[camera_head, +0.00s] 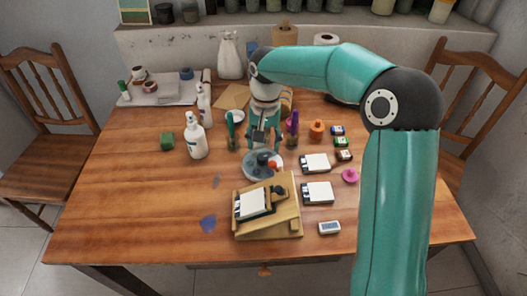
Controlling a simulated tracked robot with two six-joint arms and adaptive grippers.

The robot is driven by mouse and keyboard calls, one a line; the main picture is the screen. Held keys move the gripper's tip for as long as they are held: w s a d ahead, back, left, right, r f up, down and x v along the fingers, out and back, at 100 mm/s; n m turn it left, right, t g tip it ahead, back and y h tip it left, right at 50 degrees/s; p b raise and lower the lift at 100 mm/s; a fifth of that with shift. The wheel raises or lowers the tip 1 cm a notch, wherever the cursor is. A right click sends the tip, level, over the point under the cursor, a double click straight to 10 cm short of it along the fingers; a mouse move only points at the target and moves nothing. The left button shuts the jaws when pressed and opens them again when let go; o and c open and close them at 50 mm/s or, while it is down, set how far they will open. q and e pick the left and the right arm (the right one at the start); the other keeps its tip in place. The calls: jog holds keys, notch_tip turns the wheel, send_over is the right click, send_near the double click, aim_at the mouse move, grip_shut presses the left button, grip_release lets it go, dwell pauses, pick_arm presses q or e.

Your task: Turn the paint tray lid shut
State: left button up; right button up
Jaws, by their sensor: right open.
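A round grey-blue tray (250,172), which looks like the paint tray, sits on the table behind the wooden easel. Dark round parts and a small red-orange piece show on top of it. I cannot tell how far its lid is turned. My right gripper (263,144) points down just above the back of the tray, its fingers apart and empty. The gripper hides part of the tray's far side. Whether the fingertips touch the tray is too small to tell. My left gripper is not in view.
The wooden easel (265,232) with a white pad stands in front. White bottles (196,140) and a green cup (232,128) are left of the gripper. A purple bottle (293,124), an orange pot (317,129) and white pads (316,162) are right. The table's left front is mostly clear.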

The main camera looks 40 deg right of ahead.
aim_at(265, 157)
notch_tip(265, 157, up, 7)
jog(key=shift+f, duration=0.2)
jog(key=shift+s+d, duration=0.1)
dwell(0.4)
